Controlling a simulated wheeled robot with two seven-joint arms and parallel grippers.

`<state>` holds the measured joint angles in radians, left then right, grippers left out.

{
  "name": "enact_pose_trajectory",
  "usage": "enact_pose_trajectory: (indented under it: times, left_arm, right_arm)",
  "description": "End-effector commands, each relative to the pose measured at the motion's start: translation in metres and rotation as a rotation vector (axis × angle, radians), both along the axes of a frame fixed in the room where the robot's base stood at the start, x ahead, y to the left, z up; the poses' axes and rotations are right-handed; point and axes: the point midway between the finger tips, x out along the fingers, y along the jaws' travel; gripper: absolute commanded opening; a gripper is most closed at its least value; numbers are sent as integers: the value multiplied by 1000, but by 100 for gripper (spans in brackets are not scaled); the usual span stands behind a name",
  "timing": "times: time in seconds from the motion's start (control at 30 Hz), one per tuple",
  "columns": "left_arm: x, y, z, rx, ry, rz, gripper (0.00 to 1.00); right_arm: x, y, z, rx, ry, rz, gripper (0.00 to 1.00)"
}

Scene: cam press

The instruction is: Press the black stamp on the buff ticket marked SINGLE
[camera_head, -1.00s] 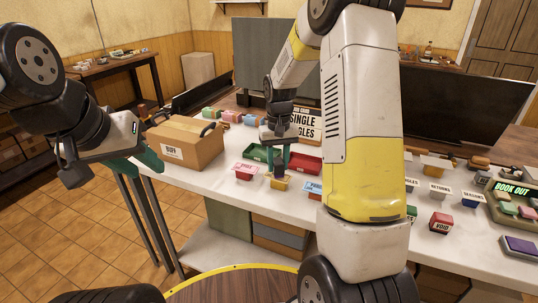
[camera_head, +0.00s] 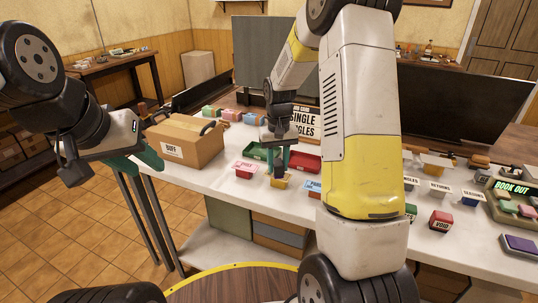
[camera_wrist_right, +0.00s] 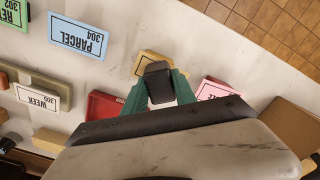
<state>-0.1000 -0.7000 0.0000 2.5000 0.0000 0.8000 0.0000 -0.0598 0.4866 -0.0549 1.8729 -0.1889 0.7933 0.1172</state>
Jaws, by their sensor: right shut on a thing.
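My right gripper (camera_head: 282,158) is shut on a black stamp (camera_head: 279,170), held pointing down on the table. The black stamp shows between the green fingers in the right wrist view (camera_wrist_right: 158,80). Directly beneath it is a buff, yellowish block (camera_head: 280,183), which also shows in the right wrist view (camera_wrist_right: 147,62). The stamp hides much of its top, so I cannot read its wording or tell whether the two touch. My left gripper (camera_head: 148,163) hangs empty in front of the BUFF box; its finger gap is unclear.
A pink block (camera_head: 244,171) stands left of the stamp and a blue PARCEL block (camera_wrist_right: 78,36) right of it. Green (camera_head: 257,150) and red (camera_head: 305,163) trays lie behind. The cardboard BUFF box (camera_head: 187,142) and SINGLE sign (camera_head: 306,123) stand further back.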

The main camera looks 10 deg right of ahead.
Motion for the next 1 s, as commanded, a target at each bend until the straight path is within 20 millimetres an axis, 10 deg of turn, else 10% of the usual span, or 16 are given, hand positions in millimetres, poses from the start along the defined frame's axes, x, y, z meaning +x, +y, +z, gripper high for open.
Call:
enact_pose_trajectory:
  times: [1.0]
  left_arm:
    - [0, 0, 0, 0, 0, 0, 36]
  right_arm:
    - [0, 0, 40, 0, -1, 0, 7]
